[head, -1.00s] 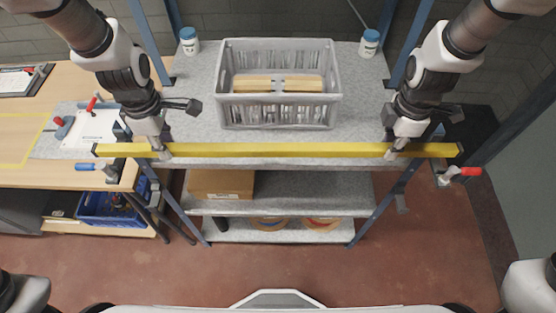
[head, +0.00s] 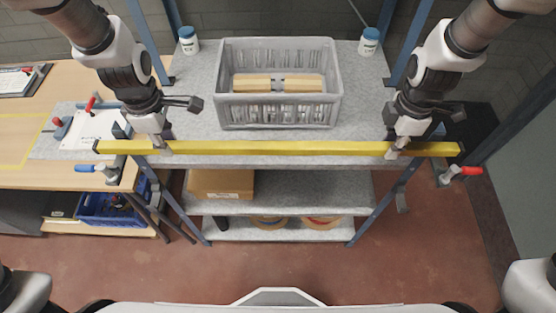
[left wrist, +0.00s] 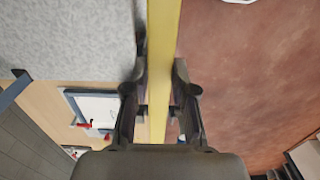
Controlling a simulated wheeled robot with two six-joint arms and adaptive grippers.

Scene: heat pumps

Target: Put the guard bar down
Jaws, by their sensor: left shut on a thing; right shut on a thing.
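The yellow guard bar (head: 280,149) runs level across the front of the grey shelf unit in the head view. My left gripper (head: 162,148) is shut on the bar near its left end. My right gripper (head: 395,149) is shut on it near its right end. In the left wrist view the bar (left wrist: 160,60) passes between the fingers of my left gripper (left wrist: 160,95). A clamp with a blue handle (head: 100,168) is by the bar's left end, and one with a red handle (head: 460,172) by its right end. Whether the bar touches its holders I cannot tell.
A grey crate (head: 278,112) with wooden-coloured blocks stands on the shelf top (head: 205,90) behind the bar. Two white jars with blue lids (head: 188,42) (head: 369,42) stand at the back. A wooden table (head: 60,90) is at left. A cardboard box (head: 222,184) sits on the shelf below.

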